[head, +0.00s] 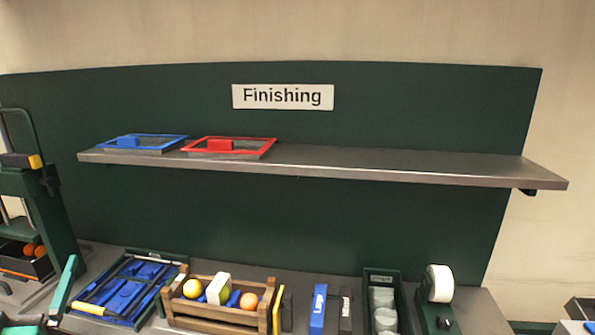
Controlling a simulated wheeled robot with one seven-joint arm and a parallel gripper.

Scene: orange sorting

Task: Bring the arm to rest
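Neither my arm nor my gripper can be made out in the head view. Two orange balls (35,249) sit in a dark bin (40,268) at the far left.
A grey shelf (400,165) under a "Finishing" sign (283,96) bears a blue frame tray (140,143) and a red one (230,147); its right part is bare. The bench below holds a blue-filled rack (125,290), a dark bin (382,275) and a tape dispenser (438,290).

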